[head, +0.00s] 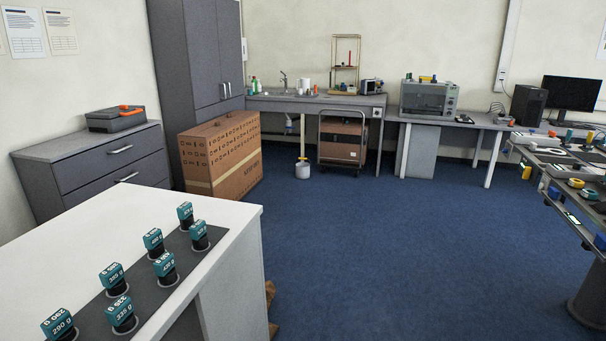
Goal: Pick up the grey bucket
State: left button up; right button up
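A small pale grey bucket-like container (302,171) stands on the blue floor below the sink bench, far across the room. A thin pale upright piece rises just above it, and I cannot tell whether the two touch. It is too small to make out a handle. Neither of my grippers is in view.
A white counter (60,235) with several teal-topped weights is close at left. A large cardboard box (222,160) stands left of the bucket, and a cart (343,140) with boxes stands right of it. A table (568,170) is at right. The blue floor (400,240) between is clear.

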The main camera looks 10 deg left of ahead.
aim_at(302, 169)
jog(key=i+l+z, duration=0.1)
jog(key=i+z, duration=0.2)
jog(key=i, duration=0.75)
jog(key=i+l+u, duration=0.15)
jog(key=i, duration=2.25)
jog(key=i+j+u, duration=0.25)
jog(key=i, duration=0.25)
jog(key=i+u, duration=0.25)
jog(key=i, duration=0.25)
jog(key=i+u, duration=0.25)
jog(key=i, duration=0.25)
jog(key=i+l+u, duration=0.25)
jog(key=i, duration=0.25)
jog(key=i+l+u, duration=0.3)
jog(key=i, duration=0.2)
jog(key=i+j, duration=0.1)
jog(key=i, duration=0.65)
jog(key=i+j, duration=0.1)
jog(key=i, duration=0.6)
jog(key=i+j, duration=0.15)
jog(key=i, duration=0.6)
